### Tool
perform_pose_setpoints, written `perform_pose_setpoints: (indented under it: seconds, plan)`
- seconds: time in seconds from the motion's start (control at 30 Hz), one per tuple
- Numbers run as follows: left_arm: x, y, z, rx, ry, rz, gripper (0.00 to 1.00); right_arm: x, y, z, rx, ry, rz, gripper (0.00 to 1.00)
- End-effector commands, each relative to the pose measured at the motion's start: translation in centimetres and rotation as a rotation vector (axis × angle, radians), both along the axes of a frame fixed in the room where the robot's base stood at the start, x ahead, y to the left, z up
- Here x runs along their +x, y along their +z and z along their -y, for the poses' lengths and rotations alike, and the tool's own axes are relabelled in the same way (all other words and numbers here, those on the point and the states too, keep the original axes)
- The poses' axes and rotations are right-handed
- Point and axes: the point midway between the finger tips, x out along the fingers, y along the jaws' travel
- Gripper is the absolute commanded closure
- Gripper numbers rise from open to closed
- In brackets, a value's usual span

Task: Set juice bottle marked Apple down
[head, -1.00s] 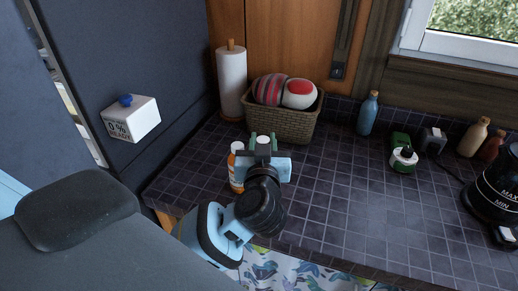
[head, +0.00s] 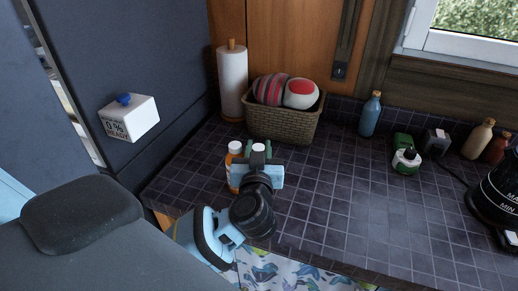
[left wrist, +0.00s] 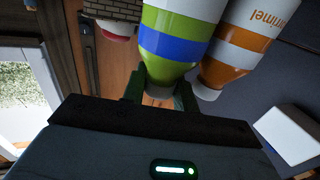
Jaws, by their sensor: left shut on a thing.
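My left gripper (head: 260,158) is shut on a bottle with green, blue and white bands (left wrist: 172,42). The wrist view shows its cap end between the fingers (left wrist: 160,95); no Apple marking is readable. In the head view its white cap (head: 258,147) shows, but the gripper hides most of the body. An orange and white bottle (head: 234,165) stands just left of it on the tiled counter (head: 330,200); it also shows close beside the held bottle in the wrist view (left wrist: 240,50). I cannot tell whether the held bottle touches the counter. My right gripper is out of view.
A wicker basket (head: 285,126) with two round items and a paper towel roll (head: 232,80) stand behind. The middle of the counter is clear.

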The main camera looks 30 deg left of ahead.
Motion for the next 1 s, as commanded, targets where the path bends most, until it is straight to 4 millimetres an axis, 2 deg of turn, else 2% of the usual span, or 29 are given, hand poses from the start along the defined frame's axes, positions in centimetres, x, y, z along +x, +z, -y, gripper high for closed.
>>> perform_pose_setpoints:
  seconds: [0.07, 0.1, 0.27, 0.57, 0.67, 1.0]
  plan:
    - [0.0, -0.1, 0.0, 0.000, 0.000, 0.002, 1.00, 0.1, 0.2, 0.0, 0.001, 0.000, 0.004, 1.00]
    - [0.0, -0.2, 0.0, -0.001, 0.000, 0.001, 0.69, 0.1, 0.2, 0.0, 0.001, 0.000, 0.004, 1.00]
    - [0.0, -0.2, 0.0, 0.000, 0.000, 0.000, 0.49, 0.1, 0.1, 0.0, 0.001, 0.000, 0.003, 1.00]
    - [0.0, -0.1, 0.0, 0.000, 0.000, 0.000, 0.49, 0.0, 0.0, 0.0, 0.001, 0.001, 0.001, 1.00]
    - [-0.6, 0.0, 0.4, -0.001, -0.001, -0.002, 0.49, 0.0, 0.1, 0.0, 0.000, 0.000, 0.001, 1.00]
    - [-6.0, 0.0, 3.7, -0.003, -0.003, -0.004, 0.49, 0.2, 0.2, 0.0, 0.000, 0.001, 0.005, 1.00]
